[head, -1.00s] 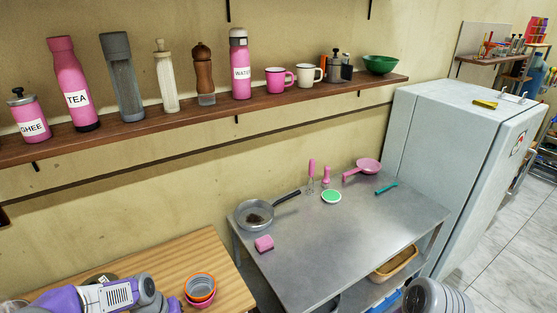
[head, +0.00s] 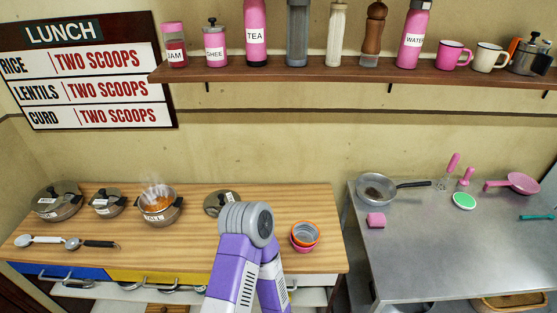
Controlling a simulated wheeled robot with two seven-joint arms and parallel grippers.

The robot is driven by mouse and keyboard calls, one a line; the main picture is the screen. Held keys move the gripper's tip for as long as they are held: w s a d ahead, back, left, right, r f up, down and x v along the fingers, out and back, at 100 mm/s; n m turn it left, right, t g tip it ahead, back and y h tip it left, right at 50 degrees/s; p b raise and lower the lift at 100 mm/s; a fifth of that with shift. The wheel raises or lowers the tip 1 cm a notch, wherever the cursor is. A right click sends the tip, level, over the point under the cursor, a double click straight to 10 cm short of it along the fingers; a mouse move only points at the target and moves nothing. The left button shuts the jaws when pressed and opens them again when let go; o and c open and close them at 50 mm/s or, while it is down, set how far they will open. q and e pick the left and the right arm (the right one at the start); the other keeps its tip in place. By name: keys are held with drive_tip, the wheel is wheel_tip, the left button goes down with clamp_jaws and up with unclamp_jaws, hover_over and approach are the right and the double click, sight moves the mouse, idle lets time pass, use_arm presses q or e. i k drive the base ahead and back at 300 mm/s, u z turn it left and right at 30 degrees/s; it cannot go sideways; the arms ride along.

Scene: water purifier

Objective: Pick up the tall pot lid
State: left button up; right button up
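A round dark lid with a knob (head: 213,201) lies on the wooden counter (head: 100,270), right of an open steaming pot (head: 157,206). My arm's grey joint partly hides the lid, and I cannot tell whether they touch. I cannot tell for sure that this is the tall pot lid. Two more pots, a wide one (head: 57,203) and a small one (head: 107,205), stand at the left with lids on. Neither gripper shows; only purple arm links and the grey joint rise from the bottom middle.
Nested orange and pink bowls (head: 304,236) sit right of my arm. Two ladles (head: 90,243) lie at the front left. A metal table (head: 440,250) with a pan (head: 375,188) stands at right, beyond a gap. A shelf (head: 350,74) of bottles and mugs hangs above.

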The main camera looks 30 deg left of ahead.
sight(214, 204)
drive_tip(key=u, duration=0.9)
drive_tip(key=k, duration=0.25)
drive_tip(key=u, duration=0.7)
drive_tip(key=i, duration=0.4)
drive_tip(key=z, duration=0.05)
